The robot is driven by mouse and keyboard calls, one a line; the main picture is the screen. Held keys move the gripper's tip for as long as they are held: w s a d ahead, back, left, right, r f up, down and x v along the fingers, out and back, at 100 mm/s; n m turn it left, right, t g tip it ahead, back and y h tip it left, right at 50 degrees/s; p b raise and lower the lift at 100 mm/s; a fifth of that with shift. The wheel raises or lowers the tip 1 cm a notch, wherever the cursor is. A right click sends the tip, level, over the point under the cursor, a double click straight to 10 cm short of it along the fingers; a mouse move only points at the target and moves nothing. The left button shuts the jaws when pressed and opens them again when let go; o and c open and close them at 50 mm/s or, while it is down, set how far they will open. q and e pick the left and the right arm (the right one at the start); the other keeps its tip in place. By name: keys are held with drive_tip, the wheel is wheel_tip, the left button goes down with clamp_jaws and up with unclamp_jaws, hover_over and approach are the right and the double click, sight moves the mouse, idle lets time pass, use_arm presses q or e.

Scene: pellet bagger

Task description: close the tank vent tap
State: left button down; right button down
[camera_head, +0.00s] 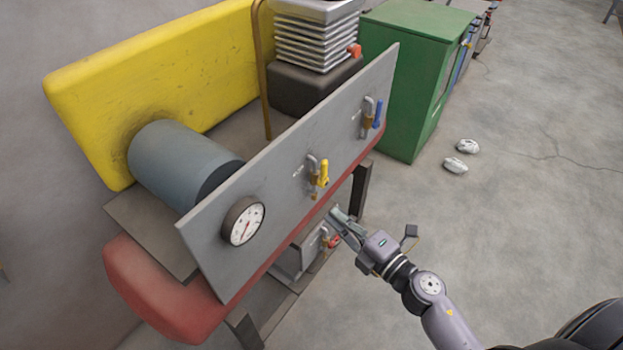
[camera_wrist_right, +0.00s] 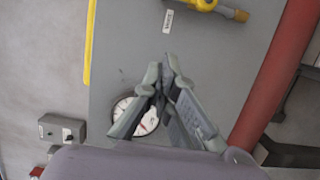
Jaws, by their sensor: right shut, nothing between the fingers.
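Three taps show in the head view: one with a yellow handle (camera_head: 324,173) mid-panel, one with a blue handle (camera_head: 378,113) at the panel's far end, and one with a red handle (camera_head: 334,241) low under the panel. Their labels are too small to read, so I cannot tell which is the tank vent tap. My right gripper (camera_head: 338,217) is shut and empty, in front of the panel's lower edge near the red-handled tap. In the wrist view the shut fingers (camera_wrist_right: 167,63) point toward the panel, below the yellow-handled tap (camera_wrist_right: 205,5). My left gripper is not in view.
The grey panel (camera_head: 285,150) carries a round gauge (camera_head: 243,221); a red rail (camera_wrist_right: 280,75) runs along its lower edge. A green cabinet (camera_head: 405,75) stands beyond, with two pale lumps (camera_head: 456,165) on the floor. Open floor lies to the right.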

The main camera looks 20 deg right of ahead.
sight(320, 181)
drive_tip(key=shift+w+a+p, duration=0.2)
drive_tip(key=shift+w+p, duration=0.15)
drive_tip(key=shift+w, duration=2.5)
drive_tip(key=shift+w+a+p, duration=0.15)
drive_tip(key=shift+w+p, duration=0.2)
drive_tip(key=shift+w, duration=2.5)
drive_tip(key=shift+r, duration=0.1)
